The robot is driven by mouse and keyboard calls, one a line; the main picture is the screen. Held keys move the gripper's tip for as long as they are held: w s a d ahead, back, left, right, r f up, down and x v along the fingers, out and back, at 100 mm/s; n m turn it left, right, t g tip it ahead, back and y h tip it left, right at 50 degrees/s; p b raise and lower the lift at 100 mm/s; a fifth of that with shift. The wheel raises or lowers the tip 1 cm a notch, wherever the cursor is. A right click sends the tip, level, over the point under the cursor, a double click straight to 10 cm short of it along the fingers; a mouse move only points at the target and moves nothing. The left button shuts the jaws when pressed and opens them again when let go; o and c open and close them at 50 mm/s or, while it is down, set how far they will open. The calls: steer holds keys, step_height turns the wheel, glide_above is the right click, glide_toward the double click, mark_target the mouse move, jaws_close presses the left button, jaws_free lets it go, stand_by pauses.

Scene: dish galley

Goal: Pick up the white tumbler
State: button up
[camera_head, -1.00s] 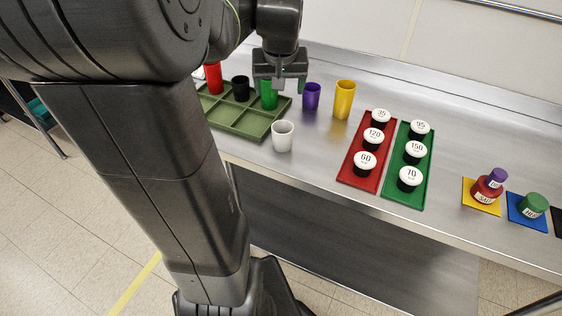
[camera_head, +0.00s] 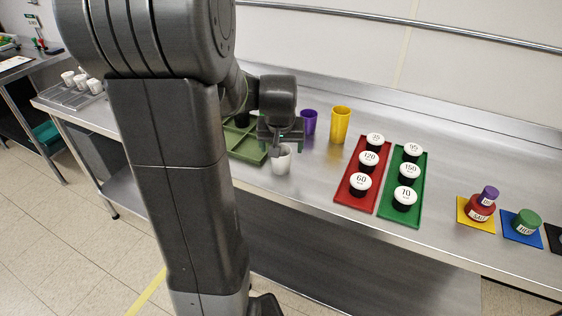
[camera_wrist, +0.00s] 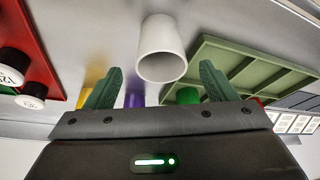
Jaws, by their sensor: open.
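The white tumbler (camera_head: 283,163) stands upright on the steel counter, just right of the green divided tray. In the wrist view the white tumbler (camera_wrist: 161,50) shows ahead of the jaws, about midway between the two green fingers. My gripper (camera_head: 283,148) is just over or behind the tumbler in the head view and covers part of its rim. In the wrist view my gripper (camera_wrist: 158,85) is open with nothing between its fingers. Whether a finger touches the tumbler I cannot tell.
The green divided tray (camera_head: 246,154) is close on the left. A purple tumbler (camera_head: 309,122) and a yellow tumbler (camera_head: 340,125) stand behind. A red tray (camera_head: 349,194) and a green tray (camera_head: 401,217) hold lidded, numbered jars on the right. Bare counter lies between.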

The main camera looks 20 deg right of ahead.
steer(key=shift+x, duration=1.95)
steer(key=shift+a, duration=0.1)
steer(key=shift+c, duration=0.2)
steer(key=c, duration=1)
